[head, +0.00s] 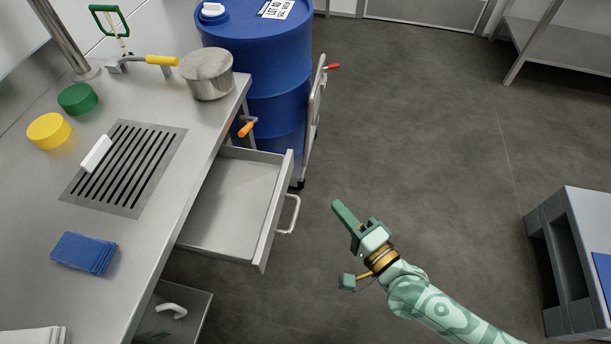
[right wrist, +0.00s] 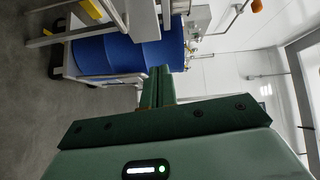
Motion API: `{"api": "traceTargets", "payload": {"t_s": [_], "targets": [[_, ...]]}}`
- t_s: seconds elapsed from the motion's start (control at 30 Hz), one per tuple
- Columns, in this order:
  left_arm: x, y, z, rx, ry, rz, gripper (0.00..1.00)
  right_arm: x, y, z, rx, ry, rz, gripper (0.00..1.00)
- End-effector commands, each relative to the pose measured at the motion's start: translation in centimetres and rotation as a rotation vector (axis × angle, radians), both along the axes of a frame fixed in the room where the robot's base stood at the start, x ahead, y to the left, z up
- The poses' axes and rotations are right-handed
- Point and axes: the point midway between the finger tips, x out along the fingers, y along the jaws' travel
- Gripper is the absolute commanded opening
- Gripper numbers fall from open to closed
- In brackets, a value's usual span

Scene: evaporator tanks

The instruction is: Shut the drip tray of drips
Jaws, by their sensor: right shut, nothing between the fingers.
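The drip tray (head: 268,215) is a grey metal drawer under the steel counter. It stands pulled well out and looks empty inside. Its front panel carries a pale bar handle (head: 290,214). My right gripper (head: 338,207) is shut and empty, to the right of the tray's handle and apart from it. The shut fingers also show in the right wrist view (right wrist: 157,78). My left gripper is not in view.
A blue drum (head: 262,70) on a trolley (head: 315,110) stands just beyond the tray. The counter bears a pot (head: 207,75), a grate (head: 150,165) and blue cloths (head: 84,253).

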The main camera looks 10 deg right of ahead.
Motion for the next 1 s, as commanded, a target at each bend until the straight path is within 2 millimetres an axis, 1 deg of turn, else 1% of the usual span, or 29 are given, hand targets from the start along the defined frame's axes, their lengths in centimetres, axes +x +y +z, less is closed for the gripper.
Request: {"api": "traceTargets", "payload": {"t_s": [0.03,0.07,0.17,0.27,0.37,0.47,0.6,0.67,0.7,0.8,1.0], "targets": [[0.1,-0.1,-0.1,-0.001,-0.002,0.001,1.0,0.3,-0.5,0.0,0.058,0.021,-0.022,0.0],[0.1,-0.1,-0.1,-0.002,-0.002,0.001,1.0,0.4,-0.5,0.0,0.077,0.028,-0.028,0.0],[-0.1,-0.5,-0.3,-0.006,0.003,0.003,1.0,1.1,-0.3,0.0,0.096,0.035,-0.03,0.0],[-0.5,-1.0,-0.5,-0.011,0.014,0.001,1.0,2.3,0.4,-0.1,0.095,0.035,-0.03,0.0],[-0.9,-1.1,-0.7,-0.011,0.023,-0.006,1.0,4.1,1.3,-0.2,0.092,0.035,-0.031,0.0],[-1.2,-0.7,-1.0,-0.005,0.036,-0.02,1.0,6.1,2.3,-0.3,0.093,0.036,-0.03,0.0],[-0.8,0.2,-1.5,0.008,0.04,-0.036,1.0,8.7,3.7,-0.3,0.09,0.036,-0.029,0.0],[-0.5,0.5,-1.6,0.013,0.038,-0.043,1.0,9.6,4.3,-0.3,0.091,0.037,-0.029,0.0],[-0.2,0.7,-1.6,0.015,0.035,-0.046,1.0,9.6,5.1,-0.2,0.093,0.038,-0.029,0.0],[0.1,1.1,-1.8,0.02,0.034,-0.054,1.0,10.0,6.3,-0.2,0.09,0.037,-0.028,0.0],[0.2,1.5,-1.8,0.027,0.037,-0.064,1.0,10.4,7.6,-0.1,0.086,0.035,-0.028,0.0]]}}
